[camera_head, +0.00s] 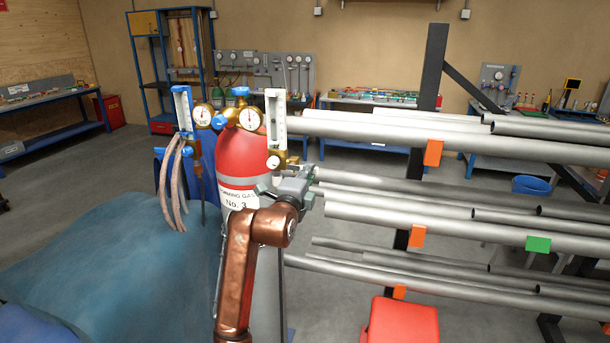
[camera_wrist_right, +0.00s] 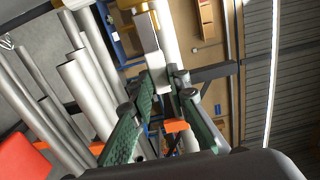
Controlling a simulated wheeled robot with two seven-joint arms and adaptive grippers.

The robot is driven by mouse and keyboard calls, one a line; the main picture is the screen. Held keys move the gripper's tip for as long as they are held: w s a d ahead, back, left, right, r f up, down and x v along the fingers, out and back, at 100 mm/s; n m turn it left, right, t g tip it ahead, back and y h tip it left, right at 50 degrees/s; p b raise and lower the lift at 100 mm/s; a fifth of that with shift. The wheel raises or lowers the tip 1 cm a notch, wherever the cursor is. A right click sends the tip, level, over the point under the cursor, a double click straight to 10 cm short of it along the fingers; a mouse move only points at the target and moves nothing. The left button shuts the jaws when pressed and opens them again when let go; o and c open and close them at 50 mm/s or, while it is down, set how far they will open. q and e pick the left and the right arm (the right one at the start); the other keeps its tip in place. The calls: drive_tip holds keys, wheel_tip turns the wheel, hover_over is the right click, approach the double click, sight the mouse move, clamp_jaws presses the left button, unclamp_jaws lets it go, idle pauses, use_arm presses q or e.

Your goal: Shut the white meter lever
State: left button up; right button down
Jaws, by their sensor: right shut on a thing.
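The white meter (camera_head: 277,118) stands upright at the right of the red gas cylinder (camera_head: 247,152), above a brass fitting (camera_head: 273,161). My right gripper (camera_head: 286,181) is just below that fitting, with its arm coming up from below. In the right wrist view its two green fingers (camera_wrist_right: 164,84) close on a narrow pale part (camera_wrist_right: 159,74), which looks like the meter's lever. The fingers hide much of the lever, so its exact angle cannot be told. My left gripper is not in view.
Long grey pipes (camera_head: 400,216) lie on a rack close to the right of my gripper. Pink hoses (camera_head: 172,187) hang at the left. A red box top (camera_head: 401,322) is low in front. A blue-green cover (camera_head: 100,270) fills the lower left.

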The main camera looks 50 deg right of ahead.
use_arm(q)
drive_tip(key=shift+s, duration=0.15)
use_arm(e)
drive_tip(key=shift+f, duration=0.15)
drive_tip(key=c, duration=1.8)
unclamp_jaws()
drive_tip(key=shift+c, duration=0.2)
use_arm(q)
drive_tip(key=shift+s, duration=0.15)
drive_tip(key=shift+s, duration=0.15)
use_arm(e)
drive_tip(key=shift+a, duration=0.1)
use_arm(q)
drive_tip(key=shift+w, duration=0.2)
use_arm(e)
drive_tip(key=v, duration=1.2)
